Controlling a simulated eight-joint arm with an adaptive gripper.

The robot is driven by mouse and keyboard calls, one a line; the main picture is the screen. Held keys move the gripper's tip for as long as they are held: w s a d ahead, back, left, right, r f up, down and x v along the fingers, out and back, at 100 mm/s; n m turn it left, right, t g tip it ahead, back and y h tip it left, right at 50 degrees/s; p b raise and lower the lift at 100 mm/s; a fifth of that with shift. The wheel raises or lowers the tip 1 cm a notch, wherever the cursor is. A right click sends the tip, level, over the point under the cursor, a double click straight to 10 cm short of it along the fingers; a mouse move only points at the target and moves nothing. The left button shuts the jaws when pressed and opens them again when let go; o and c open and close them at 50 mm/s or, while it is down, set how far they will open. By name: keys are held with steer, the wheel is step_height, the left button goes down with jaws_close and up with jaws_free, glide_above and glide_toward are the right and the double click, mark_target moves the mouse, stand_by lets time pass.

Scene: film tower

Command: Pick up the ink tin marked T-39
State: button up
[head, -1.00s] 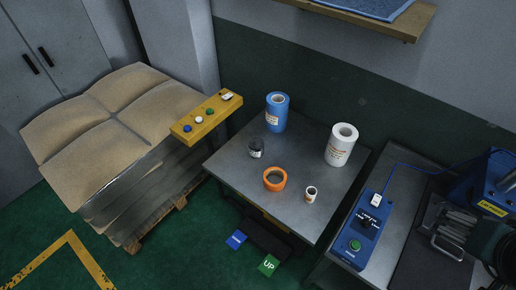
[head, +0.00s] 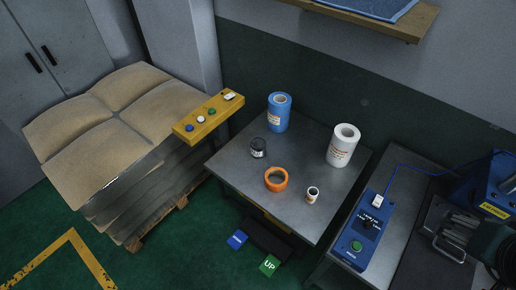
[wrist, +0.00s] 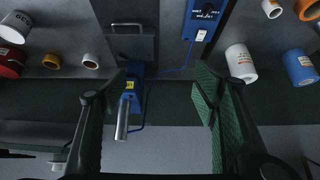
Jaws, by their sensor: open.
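A dark tin with a pale label (head: 258,148) stands upright on the grey table (head: 318,222) in the head view; its marking is too small to read, so I cannot tell whether it is T-39. In the wrist view a white can (wrist: 15,27) with large dark letters and a red can (wrist: 10,62) stand at the far left, partly cut off; neither shows a readable T-39. My gripper (wrist: 166,80) is open and empty in the wrist view, apart from all these tins.
On the table are a blue roll (head: 279,113), a white roll (head: 343,146), an orange ring (head: 276,180) and a small white roll (head: 312,195). A blue control box (head: 362,236) sits right.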

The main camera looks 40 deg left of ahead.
steer(key=shift+a, duration=0.1)
steer(key=w+a+r+n+g+y, duration=0.1)
steer(key=w+a+n, duration=0.2)
steer(key=w+a, duration=0.35)
steer(key=w+a+r+n+g, duration=0.1)
steer(key=w+a+r+n, duration=0.1)
steer(key=w+a, duration=0.5)
steer(key=w+a+f+n+g, duration=0.15)
steer(key=w+a, duration=0.25)
steer(key=a, duration=0.6)
steer(key=n+g+h+b, duration=0.1)
steer(key=n+g, duration=0.3)
steer(key=n, duration=0.7)
glide_above(258, 142)
steer(key=shift+m, duration=0.25)
steer(key=f, duration=2.9)
steer(key=shift+w+d, duration=0.1)
steer(key=shift+d, duration=0.15)
steer(key=shift+a+f, duration=0.15)
steer(key=shift+f, duration=0.1)
